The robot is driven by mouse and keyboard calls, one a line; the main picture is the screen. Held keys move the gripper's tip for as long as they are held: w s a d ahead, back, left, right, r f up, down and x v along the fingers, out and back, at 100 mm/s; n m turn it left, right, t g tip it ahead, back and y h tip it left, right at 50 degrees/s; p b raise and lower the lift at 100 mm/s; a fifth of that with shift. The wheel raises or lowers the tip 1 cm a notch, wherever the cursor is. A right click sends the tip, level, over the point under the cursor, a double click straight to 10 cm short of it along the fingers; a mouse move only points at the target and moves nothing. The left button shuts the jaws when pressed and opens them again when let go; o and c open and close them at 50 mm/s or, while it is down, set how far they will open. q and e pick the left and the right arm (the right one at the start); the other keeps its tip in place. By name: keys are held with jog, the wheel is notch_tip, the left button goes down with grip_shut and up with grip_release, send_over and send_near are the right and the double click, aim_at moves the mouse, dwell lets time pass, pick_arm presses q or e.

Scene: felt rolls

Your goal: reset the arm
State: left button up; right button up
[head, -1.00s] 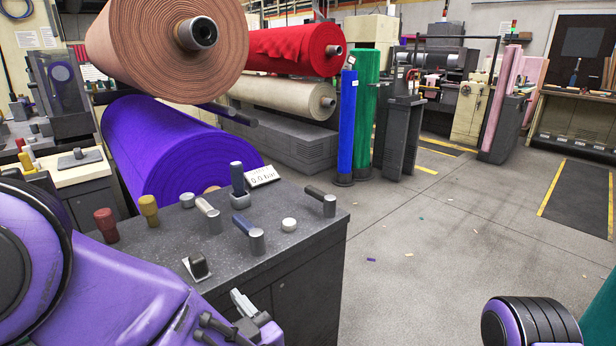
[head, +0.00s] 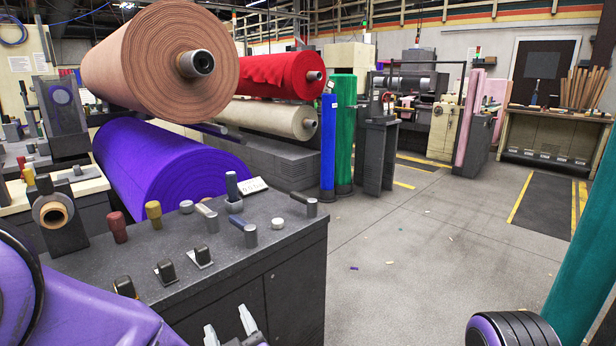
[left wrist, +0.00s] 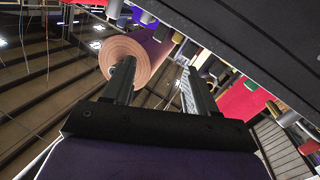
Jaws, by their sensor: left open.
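My left gripper (head: 229,326) shows at the bottom edge of the head view, in front of the dark control console (head: 290,285). Its two pale fingertips stand apart with nothing between them. In the left wrist view the fingers (left wrist: 157,78) are also apart and empty, with a brown roll end (left wrist: 124,60) seen beyond them. Most of my left arm is cut off at the lower left. A part of my right arm (head: 515,330) shows at the bottom right; its gripper is out of the picture.
The console top carries several levers, knobs and switches, including a red knob (head: 117,227). Behind it hang a brown roll (head: 150,60) and a purple roll (head: 165,165). Blue (head: 328,150) and green (head: 343,130) rolls stand upright. Open floor (head: 420,240) lies right of the console.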

pick_arm(q)
jog(key=s+a+f+m+g+h+p, duration=0.1)
jog(key=s+a+f+g+h+p, duration=0.15)
jog(key=f, duration=0.65)
jog(key=s+a+f+m+g+h+p, duration=0.1)
jog(key=s+a+f+g+h+p, duration=0.2)
jog(key=f, duration=0.5)
jog(key=s+a+f+g+p, duration=0.2)
jog(key=s+a+f+g, duration=0.1)
jog(key=s, duration=0.6)
jog(key=s+a+f+g+p, duration=0.3)
jog(key=s+a+f+g, duration=0.1)
jog(key=s+a, duration=0.4)
jog(key=shift+s+a+f+y, duration=0.3)
jog(key=shift+s+f, duration=0.5)
jog(key=shift+s, duration=0.35)
